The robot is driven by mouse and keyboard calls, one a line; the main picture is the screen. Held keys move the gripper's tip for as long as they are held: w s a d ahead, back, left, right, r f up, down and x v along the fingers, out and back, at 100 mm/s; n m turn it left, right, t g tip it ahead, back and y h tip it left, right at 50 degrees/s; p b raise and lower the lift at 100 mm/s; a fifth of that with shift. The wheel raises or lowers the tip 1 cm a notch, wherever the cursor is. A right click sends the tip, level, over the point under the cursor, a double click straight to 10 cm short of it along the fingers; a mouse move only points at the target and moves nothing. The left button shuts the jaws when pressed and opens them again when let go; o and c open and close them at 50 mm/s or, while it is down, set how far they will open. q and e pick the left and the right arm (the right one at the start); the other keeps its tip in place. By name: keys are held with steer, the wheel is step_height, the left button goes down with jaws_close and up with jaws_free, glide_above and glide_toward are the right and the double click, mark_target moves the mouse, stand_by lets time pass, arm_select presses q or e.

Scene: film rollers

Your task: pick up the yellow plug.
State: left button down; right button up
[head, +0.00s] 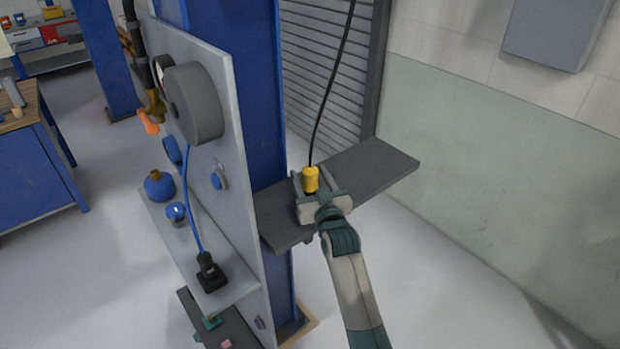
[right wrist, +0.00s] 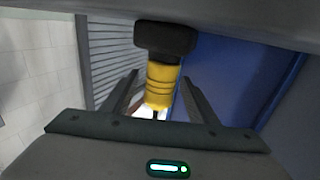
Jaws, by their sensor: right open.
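The yellow plug (head: 310,179) stands upright at the dark grey shelf, with a black cable running up from its top in the head view. In the right wrist view the yellow plug (right wrist: 161,84) has a black end and sits between the two fingers. My right gripper (head: 313,180) is open around the plug, one finger on each side. The wrist view shows gaps between the plug and the fingers of my right gripper (right wrist: 158,88). My left gripper is not in view.
The dark grey shelf (head: 375,170) juts out beside a blue post (head: 238,100). A grey panel (head: 235,190) to the left carries a grey reel (head: 195,103), a blue cable and a black plug (head: 210,272). The shelf's right part is clear.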

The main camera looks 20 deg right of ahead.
mark_target(310, 166)
steer(key=c, duration=1.2)
steer(key=shift+r, duration=0.15)
steer(key=shift+r+b, duration=0.35)
steer(key=shift+r, duration=0.2)
step_height(310, 166, up, 2)
steer(key=shift+r+b, duration=0.25)
steer(key=shift+b, duration=0.25)
steer(key=d+r+b, duration=0.3)
steer(key=d+r, duration=0.4)
steer(key=d, duration=0.4)
steer(key=shift+d, duration=0.35)
steer(key=shift+s+r, duration=0.1)
